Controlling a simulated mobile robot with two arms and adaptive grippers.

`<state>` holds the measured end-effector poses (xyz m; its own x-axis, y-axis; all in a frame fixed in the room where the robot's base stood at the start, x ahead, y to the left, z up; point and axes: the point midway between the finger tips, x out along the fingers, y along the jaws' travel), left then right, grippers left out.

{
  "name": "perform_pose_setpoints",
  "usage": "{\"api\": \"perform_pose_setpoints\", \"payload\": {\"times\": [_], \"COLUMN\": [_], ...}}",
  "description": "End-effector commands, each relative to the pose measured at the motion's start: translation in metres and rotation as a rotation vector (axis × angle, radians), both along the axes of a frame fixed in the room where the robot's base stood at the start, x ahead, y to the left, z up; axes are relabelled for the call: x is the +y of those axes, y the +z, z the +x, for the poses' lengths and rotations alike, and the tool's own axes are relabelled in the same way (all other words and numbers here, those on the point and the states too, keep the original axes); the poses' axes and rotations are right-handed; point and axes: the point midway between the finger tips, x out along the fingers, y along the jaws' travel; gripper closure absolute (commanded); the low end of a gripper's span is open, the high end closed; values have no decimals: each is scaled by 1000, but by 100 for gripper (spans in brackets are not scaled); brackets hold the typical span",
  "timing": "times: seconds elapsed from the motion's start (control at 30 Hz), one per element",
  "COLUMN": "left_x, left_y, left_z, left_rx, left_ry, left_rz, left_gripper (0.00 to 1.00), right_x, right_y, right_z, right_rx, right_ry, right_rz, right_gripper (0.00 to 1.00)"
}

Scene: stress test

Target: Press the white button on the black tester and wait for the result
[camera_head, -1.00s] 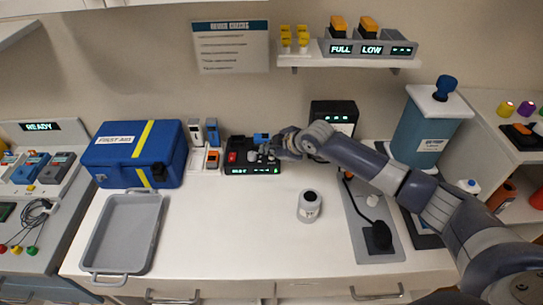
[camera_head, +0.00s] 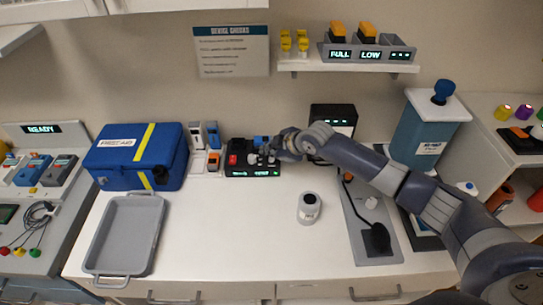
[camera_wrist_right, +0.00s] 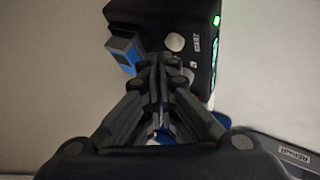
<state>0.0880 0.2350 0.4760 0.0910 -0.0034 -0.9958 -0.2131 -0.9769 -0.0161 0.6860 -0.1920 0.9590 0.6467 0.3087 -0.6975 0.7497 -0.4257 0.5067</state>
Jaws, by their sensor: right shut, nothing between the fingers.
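The black tester (camera_head: 238,171) stands at the back of the white counter, with a red part at its left and a lit green display along its front. In the right wrist view the tester (camera_wrist_right: 195,15) shows a round white button (camera_wrist_right: 174,42) beside a white label. A blue device (camera_wrist_right: 125,50) sits at the tester's edge. My right gripper (camera_head: 268,155) is shut and empty over the tester's right part. Its fingertips (camera_wrist_right: 160,62) are close to the white button; I cannot tell whether they touch anything. My left gripper is not in view.
A blue first aid case (camera_head: 135,158) and a grey tray (camera_head: 155,235) are at the left. A black box (camera_head: 333,112) is behind my right arm. The front middle of the counter is clear.

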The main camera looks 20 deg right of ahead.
Motion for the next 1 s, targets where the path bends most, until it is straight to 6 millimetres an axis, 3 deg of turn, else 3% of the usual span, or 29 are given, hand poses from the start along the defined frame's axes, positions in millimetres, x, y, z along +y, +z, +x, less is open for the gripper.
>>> {"api": "perform_pose_setpoints", "payload": {"times": [0.43,1.0], "left_x": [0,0], "left_y": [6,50], "left_z": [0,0], "left_rx": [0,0], "left_ry": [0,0], "left_rz": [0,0], "left_gripper": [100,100], "right_x": [0,0], "right_y": [6,55], "right_z": [0,0], "right_rx": [0,-1], "right_ry": [1,1], "right_rz": [1,0], "right_gripper": [100,100]}}
